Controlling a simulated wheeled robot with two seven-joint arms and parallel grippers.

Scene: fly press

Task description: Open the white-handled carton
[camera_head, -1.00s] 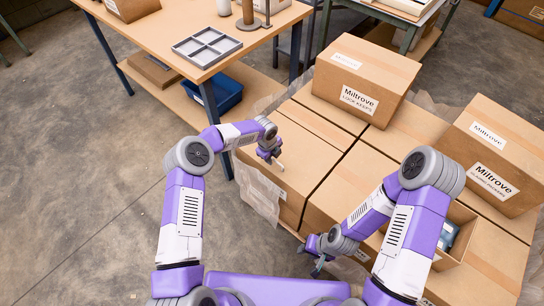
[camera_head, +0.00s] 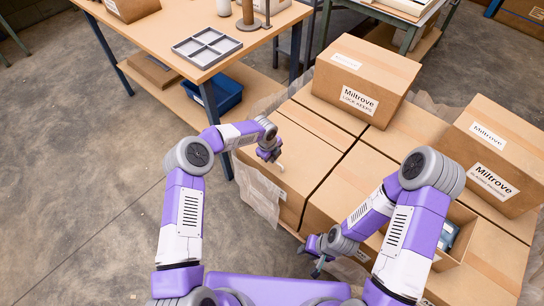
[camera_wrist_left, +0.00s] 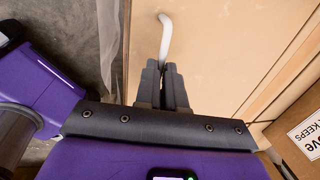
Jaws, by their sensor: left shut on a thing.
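The white-handled carton (camera_head: 305,160) is a brown box at the left of the pallet load, with a tan strip along its top. Its small white handle (camera_head: 281,167) shows just beside my left gripper (camera_head: 275,158). In the left wrist view the curved white handle (camera_wrist_left: 165,32) stands up from the cardboard, and my left gripper (camera_wrist_left: 165,70) is shut on its lower end. The carton's top looks flat. My right gripper (camera_head: 315,264) hangs low near the front edge of the load; its fingers are too small to judge.
Cartons marked Miltrove stand on the load: one at the back (camera_head: 365,80), one at the right (camera_head: 495,165). An open carton (camera_head: 455,235) lies behind my right arm. Loose wrap (camera_head: 262,192) hangs at the left side. A workbench (camera_head: 160,35) stands back left; floor between is clear.

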